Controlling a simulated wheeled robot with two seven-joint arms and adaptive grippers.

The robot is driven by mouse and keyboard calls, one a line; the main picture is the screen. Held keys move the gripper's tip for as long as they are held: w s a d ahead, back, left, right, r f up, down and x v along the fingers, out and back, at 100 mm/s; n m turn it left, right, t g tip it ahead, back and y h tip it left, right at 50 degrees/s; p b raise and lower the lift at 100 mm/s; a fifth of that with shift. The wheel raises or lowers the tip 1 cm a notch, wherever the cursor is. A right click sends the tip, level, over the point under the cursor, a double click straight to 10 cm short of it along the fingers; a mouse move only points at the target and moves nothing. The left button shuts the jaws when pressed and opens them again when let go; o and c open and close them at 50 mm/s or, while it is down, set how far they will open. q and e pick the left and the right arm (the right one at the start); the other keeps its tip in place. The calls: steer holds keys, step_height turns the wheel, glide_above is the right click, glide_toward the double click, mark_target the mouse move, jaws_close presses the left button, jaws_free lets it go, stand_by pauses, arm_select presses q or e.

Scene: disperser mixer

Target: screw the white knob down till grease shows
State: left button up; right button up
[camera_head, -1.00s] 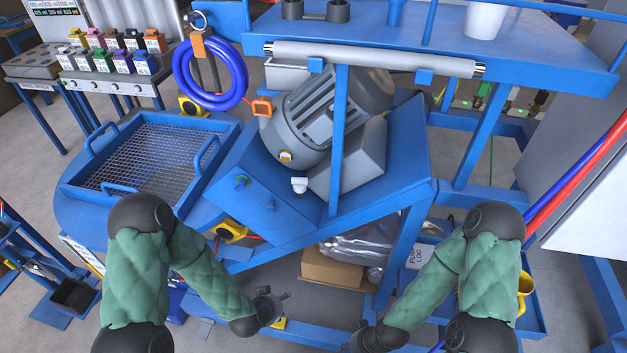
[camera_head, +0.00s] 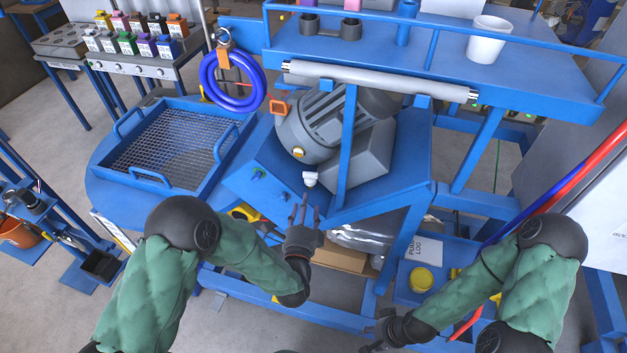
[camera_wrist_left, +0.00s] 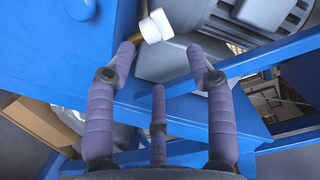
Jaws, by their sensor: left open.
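The white knob (camera_head: 310,178) is a small white cap on the blue frame, just below the grey motor (camera_head: 318,128). It also shows in the left wrist view (camera_wrist_left: 156,26), beyond the fingertips and slightly left of centre. My left gripper (camera_head: 304,205) is just below the knob in the head view, fingers pointing up at it. Its purple-grey fingers are spread open and empty in the left wrist view (camera_wrist_left: 160,65), apart from the knob. My right gripper (camera_head: 377,335) is low at the bottom of the head view, away from the knob; its finger state is unclear. No grease is visible.
A blue post (camera_head: 348,150) rises just right of the knob. A blue tray with mesh (camera_head: 105,165) is at left, with a blue hose coil (camera_head: 232,100) behind it. A cardboard box (camera_head: 340,258) sits below. A yellow container (camera_head: 421,280) stands near the right arm.

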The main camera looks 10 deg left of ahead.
mark_target(310, 178)
arm_select(q)
steer(key=w, duration=0.3)
steer(key=w+a+b, duration=0.1)
steer(key=w, duration=0.5)
steer(key=shift+w+a+b, duration=0.2)
steer(key=shift+w+b, duration=0.2)
steer(key=c, duration=1.1)
